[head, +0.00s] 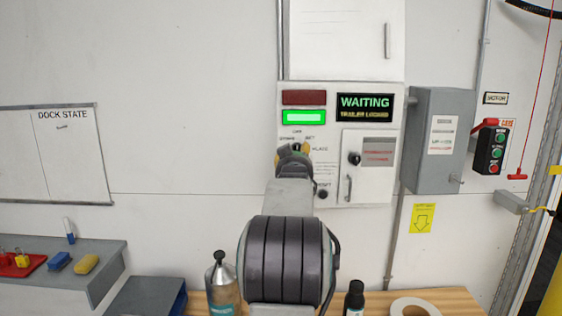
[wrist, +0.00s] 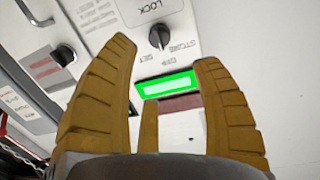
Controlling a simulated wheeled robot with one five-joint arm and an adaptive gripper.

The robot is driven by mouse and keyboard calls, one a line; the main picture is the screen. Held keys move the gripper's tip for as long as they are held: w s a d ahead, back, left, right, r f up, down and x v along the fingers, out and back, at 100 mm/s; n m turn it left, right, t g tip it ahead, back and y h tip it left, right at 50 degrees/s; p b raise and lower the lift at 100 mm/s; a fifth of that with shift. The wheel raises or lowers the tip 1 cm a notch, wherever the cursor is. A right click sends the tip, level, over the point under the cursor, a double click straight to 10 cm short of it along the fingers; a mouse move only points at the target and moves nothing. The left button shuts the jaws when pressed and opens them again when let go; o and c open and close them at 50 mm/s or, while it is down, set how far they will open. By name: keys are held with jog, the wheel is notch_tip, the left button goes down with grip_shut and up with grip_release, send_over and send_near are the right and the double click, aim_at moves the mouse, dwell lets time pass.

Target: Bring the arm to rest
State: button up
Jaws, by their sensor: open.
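My gripper (head: 293,150) is raised in front of the dock control panel (head: 340,93), with my arm reaching up to it from below. A lit green indicator (wrist: 168,84) shows between the fingers. In the head view my gripper partly covers the selector area.
The display (head: 365,107) reads WAITING, TRAILER LOCKED. A small panel door (head: 370,180) with a black knob is to the right, then a grey box (head: 438,140) and a button station (head: 490,148).

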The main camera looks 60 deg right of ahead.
dwell(0.3)
jog(key=s+a+f+g+y, duration=0.4)
jog(key=a+f, duration=0.3)
jog(key=f, duration=0.5)
jog(key=s+a+f+g+y, duration=0.1)
jog(key=s+a+f+y, duration=0.35)
jog(key=f, duration=0.85)
jog(key=s+a+n+y, duration=0.1)
jog(key=a+n, duration=0.3)
jog(key=a, duration=1)
jog(key=s+a+n+t+y, duration=0.1)
jog(key=s+a+n+y, duration=0.1)
jog(key=a, duration=1.2)
jog(key=s+a+n+y+b, duration=0.1)
jog(key=a+n+y, duration=0.2)
jog(key=a, duration=1.2)
jog(key=r+n, duration=0.1)
jog(key=n, duration=0.2)
jog(key=shift+s+n+y, duration=0.15)
jog(key=shift+n+y, duration=0.2)
jog(key=shift+n, duration=0.05)
